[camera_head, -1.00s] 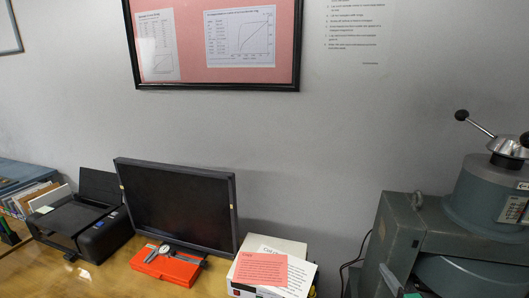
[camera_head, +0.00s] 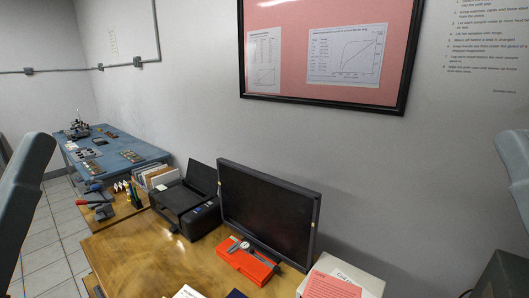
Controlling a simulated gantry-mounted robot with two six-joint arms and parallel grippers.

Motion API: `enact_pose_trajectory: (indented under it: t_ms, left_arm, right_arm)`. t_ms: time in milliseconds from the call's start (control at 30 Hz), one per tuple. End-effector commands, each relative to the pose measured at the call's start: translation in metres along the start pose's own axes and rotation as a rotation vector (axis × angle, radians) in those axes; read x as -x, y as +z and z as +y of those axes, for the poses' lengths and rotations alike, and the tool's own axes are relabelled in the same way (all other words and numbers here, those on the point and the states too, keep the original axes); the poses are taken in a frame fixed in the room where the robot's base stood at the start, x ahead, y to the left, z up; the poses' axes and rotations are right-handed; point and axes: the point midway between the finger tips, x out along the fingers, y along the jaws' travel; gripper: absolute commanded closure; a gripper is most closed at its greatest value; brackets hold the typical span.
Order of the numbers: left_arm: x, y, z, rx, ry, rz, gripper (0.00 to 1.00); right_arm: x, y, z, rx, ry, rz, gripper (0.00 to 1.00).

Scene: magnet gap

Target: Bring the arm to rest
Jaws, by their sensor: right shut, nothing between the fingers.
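Part of my right arm and gripper side (camera_head: 513,160) shows as a grey-blue shape at the right edge of the head view. Its right gripper is shut with nothing held, and its fingertips are not clearly visible. A grey-blue link of my left arm (camera_head: 25,190) stands at the left edge. The left gripper is out of the picture. Neither visible arm part touches the desk things.
A wooden desk (camera_head: 130,255) carries a dark monitor (camera_head: 265,212), a black printer (camera_head: 185,205), a red case with a caliper (camera_head: 245,262) and a white box with a pink note (camera_head: 330,286). A blue table (camera_head: 120,155) stands behind left. Open floor (camera_head: 45,235) lies at left.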

Motion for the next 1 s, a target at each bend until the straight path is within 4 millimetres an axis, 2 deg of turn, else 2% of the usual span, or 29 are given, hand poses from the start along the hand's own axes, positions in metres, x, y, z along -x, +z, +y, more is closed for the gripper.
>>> enact_pose_trajectory:
  t_ms: [33,267,600,700,800,1000]
  left_arm:
    - [-0.034,-0.034,0.0,0.0,0.0,0.006,0.5]
    - [-0.107,-0.102,0.0,0.0,0.0,0.008,0.5]
    - [-0.23,-0.218,-0.001,0.0,0.0,0.008,0.5]
    - [-0.257,-0.243,-0.001,0.0,0.0,0.008,0.5]
    - [-0.272,-0.256,-0.001,0.0,0.0,0.008,0.5]
    - [-0.274,-0.259,-0.001,0.0,0.0,0.007,0.5]
  right_arm:
    - [-0.035,-0.034,0.001,-0.006,0.0,0.006,1.0]
    - [-0.107,-0.1,0.002,-0.009,-0.001,0.005,1.0]
    - [-0.231,-0.215,0.003,-0.01,-0.001,0.004,1.0]
    - [-0.257,-0.239,0.004,-0.01,-0.001,0.004,1.0]
    - [-0.272,-0.253,0.004,-0.01,-0.001,0.004,1.0]
    - [-0.275,-0.256,0.004,-0.011,-0.001,0.004,1.0]
